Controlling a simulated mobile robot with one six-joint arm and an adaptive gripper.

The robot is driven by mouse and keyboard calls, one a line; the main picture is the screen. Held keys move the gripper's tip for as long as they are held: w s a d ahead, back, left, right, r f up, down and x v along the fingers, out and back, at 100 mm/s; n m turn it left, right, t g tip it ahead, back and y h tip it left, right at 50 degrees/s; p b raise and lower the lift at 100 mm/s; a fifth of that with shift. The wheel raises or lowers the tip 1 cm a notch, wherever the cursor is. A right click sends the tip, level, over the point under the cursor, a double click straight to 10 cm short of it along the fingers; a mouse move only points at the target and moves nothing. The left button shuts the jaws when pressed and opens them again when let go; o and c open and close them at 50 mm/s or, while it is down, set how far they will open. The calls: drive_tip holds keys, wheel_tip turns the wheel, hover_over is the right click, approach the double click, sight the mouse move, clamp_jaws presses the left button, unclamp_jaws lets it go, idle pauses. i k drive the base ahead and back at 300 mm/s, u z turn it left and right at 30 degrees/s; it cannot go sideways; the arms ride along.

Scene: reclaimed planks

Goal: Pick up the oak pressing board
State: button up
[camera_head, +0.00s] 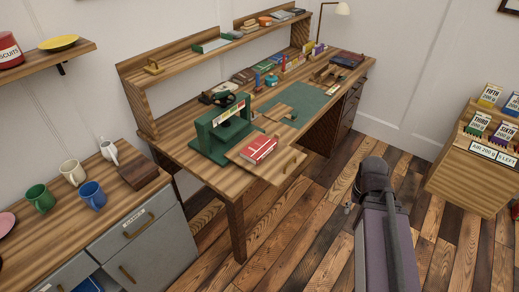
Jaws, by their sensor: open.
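A flat, light tan wooden board (278,112) lies on the desk at the left edge of the green cutting mat, to the right of the green press. It looks like the oak pressing board, but it is small here and I cannot read any marking. A smaller piece lies against its right end. My gripper (348,208) shows only as small tips beside my dark arm, low over the floor in front of the desk. It is open, empty and well apart from the board.
The green press (207,140) and a red book (258,149) are at the desk's near end. The green mat (300,100) is mostly bare. Books and small tools line the back. A grey cabinet (150,240) with mugs stands left, a seed-packet stand (465,180) right. Floor is open between.

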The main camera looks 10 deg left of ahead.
sight(280, 111)
drive_tip(key=u, duration=0.5)
drive_tip(key=i, duration=1.25)
drive_tip(key=z, duration=0.1)
